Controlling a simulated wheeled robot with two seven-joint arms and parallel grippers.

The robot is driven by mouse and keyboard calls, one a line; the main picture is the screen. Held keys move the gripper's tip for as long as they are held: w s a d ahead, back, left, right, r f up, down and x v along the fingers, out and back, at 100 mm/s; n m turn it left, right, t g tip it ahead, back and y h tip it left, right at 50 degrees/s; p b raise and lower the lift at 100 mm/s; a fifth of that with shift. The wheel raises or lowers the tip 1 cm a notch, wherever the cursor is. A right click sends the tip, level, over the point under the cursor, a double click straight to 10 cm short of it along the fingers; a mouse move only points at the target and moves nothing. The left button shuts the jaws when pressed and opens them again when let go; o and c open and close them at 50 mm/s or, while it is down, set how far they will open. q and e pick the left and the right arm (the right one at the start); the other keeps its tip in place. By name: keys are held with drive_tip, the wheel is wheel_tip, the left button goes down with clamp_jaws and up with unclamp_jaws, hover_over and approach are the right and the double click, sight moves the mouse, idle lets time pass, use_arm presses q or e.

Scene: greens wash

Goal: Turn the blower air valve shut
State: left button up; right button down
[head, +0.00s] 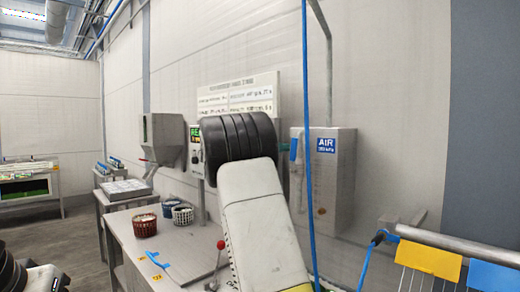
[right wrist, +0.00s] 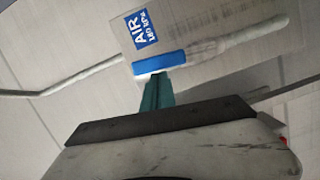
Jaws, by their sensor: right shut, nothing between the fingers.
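The blower air valve shows as a blue handle (head: 294,150) on the left side of the grey box with a blue AIR sign (head: 326,145). In the right wrist view, the blue handle (right wrist: 160,63) lies roughly in line with a pale pipe. My right gripper (right wrist: 155,78) is shut and empty, its teal fingertips right at the handle's lower edge; I cannot tell if they touch. In the head view my right arm's black wrist and white link cover much of the area left of the box. My left gripper is out of view.
A blue hose (head: 308,110) hangs in front of the box. A grey bench (head: 190,245) carries a red basket (head: 144,225) and a dark basket (head: 182,214). A red-knobbed lever (head: 220,245) stands nearby. A rail with yellow and blue tags (head: 428,259) is at lower right.

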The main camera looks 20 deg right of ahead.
sight(295, 150)
drive_tip(key=s+m, duration=0.1)
drive_tip(key=s+d+m, duration=0.1)
drive_tip(key=m, duration=0.1)
drive_tip(key=shift+s+r+y, duration=0.1)
drive_tip(key=shift+s+y, duration=0.15)
drive_tip(key=shift+y, duration=0.15)
drive_tip(key=m, duration=0.1)
drive_tip(key=s+m, duration=0.1)
drive_tip(key=s+d+m+y, duration=0.1)
drive_tip(key=shift+s+f+t, duration=0.25)
drive_tip(key=shift+f+t, duration=0.05)
drive_tip(key=s+d+f+m+t+y, duration=0.1)
drive_tip(key=s+f+m, duration=0.3)
drive_tip(key=m, duration=0.2)
drive_tip(key=shift+d+f+t, duration=0.15)
drive_tip(key=shift+d+t, duration=0.25)
drive_tip(key=shift+f, duration=0.1)
